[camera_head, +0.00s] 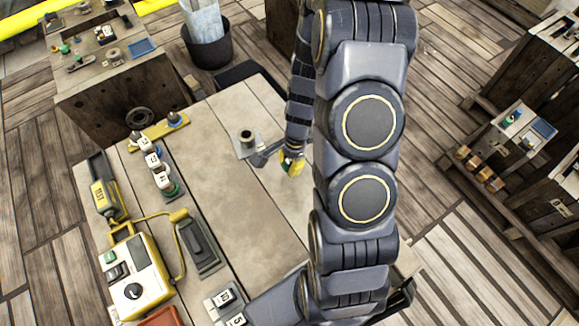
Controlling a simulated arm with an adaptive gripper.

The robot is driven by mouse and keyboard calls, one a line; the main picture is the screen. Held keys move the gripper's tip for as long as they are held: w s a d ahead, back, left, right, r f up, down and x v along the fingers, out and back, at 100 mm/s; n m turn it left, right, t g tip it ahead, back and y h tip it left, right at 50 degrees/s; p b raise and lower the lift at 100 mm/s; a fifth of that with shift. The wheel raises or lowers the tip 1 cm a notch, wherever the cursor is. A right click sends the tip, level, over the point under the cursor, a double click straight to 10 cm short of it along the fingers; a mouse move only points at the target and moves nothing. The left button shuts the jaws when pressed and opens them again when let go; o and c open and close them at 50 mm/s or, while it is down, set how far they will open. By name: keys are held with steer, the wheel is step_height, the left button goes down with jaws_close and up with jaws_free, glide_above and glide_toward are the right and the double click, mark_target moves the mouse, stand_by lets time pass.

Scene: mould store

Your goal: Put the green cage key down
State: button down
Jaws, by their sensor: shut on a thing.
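My gripper (290,163) is small in the head view, low over the right-middle part of the table at the end of my dark arm. It is shut on a small green thing (286,158), which I take for the green cage key. Yellow shows beside the green. A dark grey flat piece sticks out to the left of it; I cannot tell whether it belongs to the key or to my gripper. Most of the key is hidden, and whether it touches the table (225,190) is unclear.
A dark cylinder on a grey plate (242,151) stands just left of my gripper. Several numbered white pieces (153,161) line the left side. A yellow control box (137,274) and a dark grey device (197,246) are front left. The table's middle is bare.

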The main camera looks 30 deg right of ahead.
steer(key=shift+f, duration=1.05)
steer(key=shift+f, duration=0.15)
steer(key=c, duration=1.2)
jaws_free()
steer(key=shift+o, duration=0.2)
